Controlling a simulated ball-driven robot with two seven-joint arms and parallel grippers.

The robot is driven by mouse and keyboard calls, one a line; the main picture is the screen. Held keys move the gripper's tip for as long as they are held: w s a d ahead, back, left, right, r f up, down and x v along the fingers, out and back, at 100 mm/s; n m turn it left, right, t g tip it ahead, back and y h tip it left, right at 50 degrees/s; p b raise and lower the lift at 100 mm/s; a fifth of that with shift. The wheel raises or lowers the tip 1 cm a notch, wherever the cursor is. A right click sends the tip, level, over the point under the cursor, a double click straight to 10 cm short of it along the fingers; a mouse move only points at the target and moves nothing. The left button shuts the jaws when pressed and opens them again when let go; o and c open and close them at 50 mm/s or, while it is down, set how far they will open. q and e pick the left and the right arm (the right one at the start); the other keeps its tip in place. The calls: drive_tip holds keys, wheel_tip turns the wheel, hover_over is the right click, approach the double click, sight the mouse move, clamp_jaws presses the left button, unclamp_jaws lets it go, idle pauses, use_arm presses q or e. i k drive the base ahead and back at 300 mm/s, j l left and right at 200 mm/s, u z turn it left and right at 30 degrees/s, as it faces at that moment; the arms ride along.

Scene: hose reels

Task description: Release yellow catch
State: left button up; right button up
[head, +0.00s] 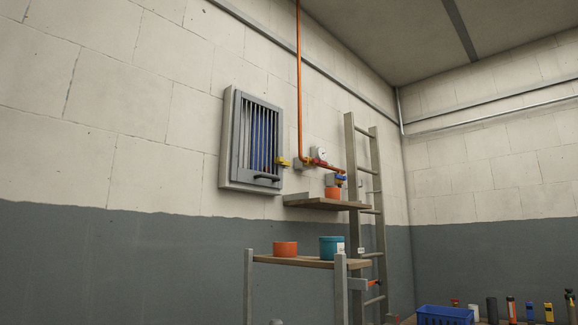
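A yellow catch (283,162) sits at the right edge of a grey barred cabinet (236,160) on the wall, in the head view. The cabinet door looks closed, with vertical bars and a dark handle (266,178) low on its front. Something blue shows behind the bars. The catch is small here, and I cannot tell its exact position. Neither of my grippers is in view.
An orange pipe (299,80) with a gauge (321,154) runs down beside the cabinet. A wooden shelf (305,202), a ladder (378,200) and a stand (290,261) with orange and teal tubs are below and right. A blue crate (445,314) is at lower right.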

sight(281, 161)
drive_tip(key=u, duration=0.65)
drive_tip(key=i+l+u, duration=0.15)
drive_tip(key=l+u, duration=0.15)
drive_tip(key=u, duration=0.15)
drive_tip(key=i+l+u, duration=0.1)
drive_tip(key=l+u, duration=0.35)
drive_tip(key=i+l+u, duration=0.1)
drive_tip(key=l+u, duration=0.2)
drive_tip(key=u, duration=0.15)
drive_tip(key=l+u, duration=0.1)
drive_tip(key=l, duration=0.5)
drive_tip(key=l+u, duration=0.1)
drive_tip(key=l, duration=0.45)
drive_tip(key=k+l+u, duration=0.1)
drive_tip(key=l, duration=0.5)
drive_tip(key=l+u, duration=0.1)
drive_tip(key=l, duration=0.5)
drive_tip(key=k+l+u, duration=0.1)
drive_tip(key=l, duration=0.45)
drive_tip(key=k+l+u, duration=0.1)
drive_tip(key=l, duration=0.45)
drive_tip(key=k, duration=0.05)
